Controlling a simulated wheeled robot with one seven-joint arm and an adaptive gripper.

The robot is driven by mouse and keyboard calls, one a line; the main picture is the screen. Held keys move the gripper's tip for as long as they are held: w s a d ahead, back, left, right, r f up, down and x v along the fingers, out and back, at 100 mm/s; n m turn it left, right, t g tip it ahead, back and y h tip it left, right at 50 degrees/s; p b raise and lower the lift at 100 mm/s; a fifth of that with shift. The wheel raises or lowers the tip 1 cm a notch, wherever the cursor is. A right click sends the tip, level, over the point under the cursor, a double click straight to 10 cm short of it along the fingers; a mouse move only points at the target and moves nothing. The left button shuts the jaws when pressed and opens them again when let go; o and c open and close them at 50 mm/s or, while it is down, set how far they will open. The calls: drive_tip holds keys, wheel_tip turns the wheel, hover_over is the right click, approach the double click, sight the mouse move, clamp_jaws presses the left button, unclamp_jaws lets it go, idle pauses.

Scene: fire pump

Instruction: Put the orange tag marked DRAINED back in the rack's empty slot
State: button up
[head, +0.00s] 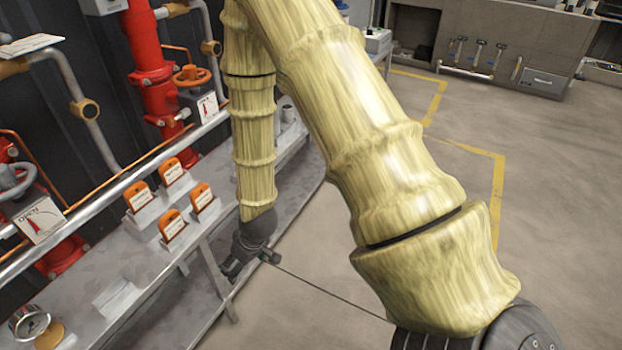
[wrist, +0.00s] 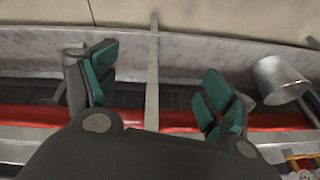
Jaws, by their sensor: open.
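Several orange tags with white labels stand upright in a stepped pale grey rack (head: 149,215) on the metal shelf. They are a back left tag (head: 138,196), a back right tag (head: 171,171), a front left tag (head: 172,225) and a front right tag (head: 202,198). Their lettering is too small to read, so I cannot tell which is marked DRAINED. My gripper (head: 249,264) is to the right of the rack, by the shelf's front edge. In the wrist view my gripper (wrist: 160,88) is open, its green pads wide apart. No tag shows between them.
A low pale block (head: 117,297) and a round gauge (head: 29,322) sit on the shelf (head: 83,280) at lower left. Red pipes (head: 148,60) and a long grey rail (head: 110,190) run behind the tags. Open floor (head: 560,190) lies to the right.

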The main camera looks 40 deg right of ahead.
drive_tip(key=s+f+m+g+h, duration=0.1)
drive_tip(key=s+f, duration=0.6)
drive_tip(key=s, duration=0.6)
drive_tip(key=s+f+m+g, duration=0.1)
drive_tip(key=s+f, duration=0.6)
drive_tip(key=s, duration=0.7)
drive_tip(key=shift+d+g+h, duration=0.35)
drive_tip(key=shift+g+h, duration=0.05)
drive_tip(key=shift+g, duration=0.3)
